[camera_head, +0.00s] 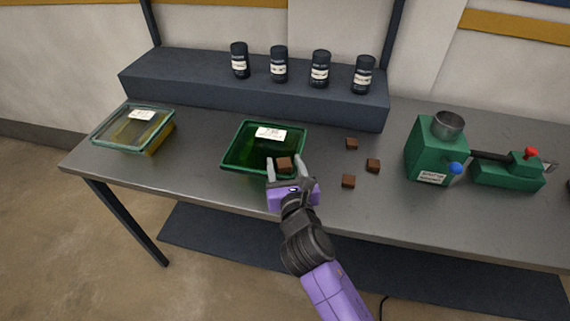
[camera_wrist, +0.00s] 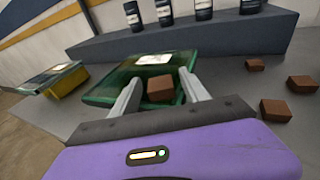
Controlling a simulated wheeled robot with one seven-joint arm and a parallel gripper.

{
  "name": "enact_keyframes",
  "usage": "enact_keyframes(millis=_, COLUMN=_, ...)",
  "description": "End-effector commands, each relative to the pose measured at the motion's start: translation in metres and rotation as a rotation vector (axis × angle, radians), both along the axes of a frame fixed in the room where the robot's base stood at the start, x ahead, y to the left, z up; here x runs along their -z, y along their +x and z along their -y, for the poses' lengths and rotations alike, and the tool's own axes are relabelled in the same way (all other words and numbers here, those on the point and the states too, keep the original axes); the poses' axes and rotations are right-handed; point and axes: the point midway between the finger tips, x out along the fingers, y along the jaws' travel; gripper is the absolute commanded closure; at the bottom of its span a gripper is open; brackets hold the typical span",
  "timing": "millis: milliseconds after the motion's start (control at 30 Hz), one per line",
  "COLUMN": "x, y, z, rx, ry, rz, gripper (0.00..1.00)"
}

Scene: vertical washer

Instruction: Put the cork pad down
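A small brown cork pad (camera_head: 284,164) shows between the fingertips of my gripper (camera_head: 284,168), over the near right part of the green tray (camera_head: 233,172). In the wrist view the pad (camera_wrist: 160,89) lies between the two grey fingers of my gripper (camera_wrist: 158,85), with a narrow gap on each side, so the fingers look open around it. I cannot tell whether the pad touches the tray or is just above it. The green tray (camera_wrist: 105,90) has a white label at its far side.
Several loose brown pads, one being a brown block (camera_head: 348,181), lie right of the tray. A lidded yellow container (camera_head: 158,138) stands left. Dark jars (camera_head: 320,69) line the shelf (camera_head: 200,85). A green machine (camera_head: 425,150) stands right. The bench front (camera_head: 150,170) is clear.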

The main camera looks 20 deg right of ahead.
Motion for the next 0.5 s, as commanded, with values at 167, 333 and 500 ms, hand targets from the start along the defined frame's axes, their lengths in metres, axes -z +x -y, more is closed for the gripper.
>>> enact_keyframes(millis=167, x=0.000, y=0.000, z=0.000, rx=0.000, ry=0.000, rz=0.000, gripper=0.47)
enact_keyframes(millis=333, x=-0.004, y=-0.004, z=-0.001, rx=0.000, ry=0.001, rz=0.000, gripper=0.47)
enact_keyframes(millis=500, x=-0.006, y=-0.030, z=-0.007, rx=-0.001, ry=-0.001, rz=-0.001, gripper=0.47)
